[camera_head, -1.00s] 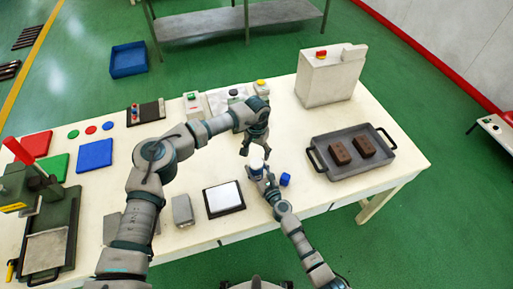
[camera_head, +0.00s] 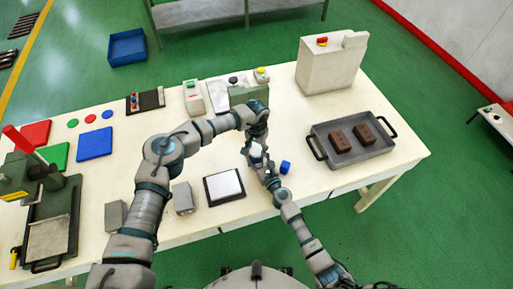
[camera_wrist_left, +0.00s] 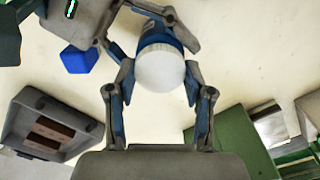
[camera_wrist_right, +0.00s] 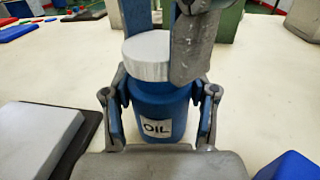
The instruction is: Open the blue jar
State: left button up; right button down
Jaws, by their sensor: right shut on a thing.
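The blue jar (camera_wrist_right: 160,108) has a white lid (camera_wrist_right: 148,55) and an "OIL" label. It stands upright between the fingers of my right gripper (camera_wrist_right: 160,125), which is shut on its body. In the head view my right gripper (camera_head: 268,172) reaches it from the front. My left gripper (camera_head: 256,148) is above the jar with its fingers pointing down. In the left wrist view the white lid (camera_wrist_left: 160,68) lies between the open fingers of my left gripper (camera_wrist_left: 155,80). Gaps show beside the lid there; whether a fingertip touches it is unclear.
A small blue block (camera_head: 285,167) lies right of the jar. A dark-rimmed pad (camera_head: 224,186) lies to its left. A grey tray (camera_head: 372,158) with two brown blocks stands at the right. A green device (camera_head: 248,95) stands behind my left gripper.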

pick_arm(q)
jog(key=n, duration=1.5)
jog(key=shift+n, duration=0.4)
jog(key=n, duration=0.4)
jog(key=shift+n, duration=0.4)
jog(key=n, duration=0.2)
jog(key=shift+n, duration=0.4)
jog(key=n, duration=0.4)
jog(key=shift+n, duration=0.4)
jog(key=n, duration=0.5)
jog(key=shift+r, duration=0.1)
jog(key=n, duration=0.7)
jog(key=shift+w+n, duration=0.1)
jog(key=shift+n, duration=0.3)
jog(key=n, duration=0.7)
jog(key=shift+w+n, duration=0.1)
jog(key=shift+n, duration=0.3)
jog(key=n, duration=0.5)
jog(key=shift+a+r+n, duration=0.1)
jog(key=shift+n, duration=0.3)
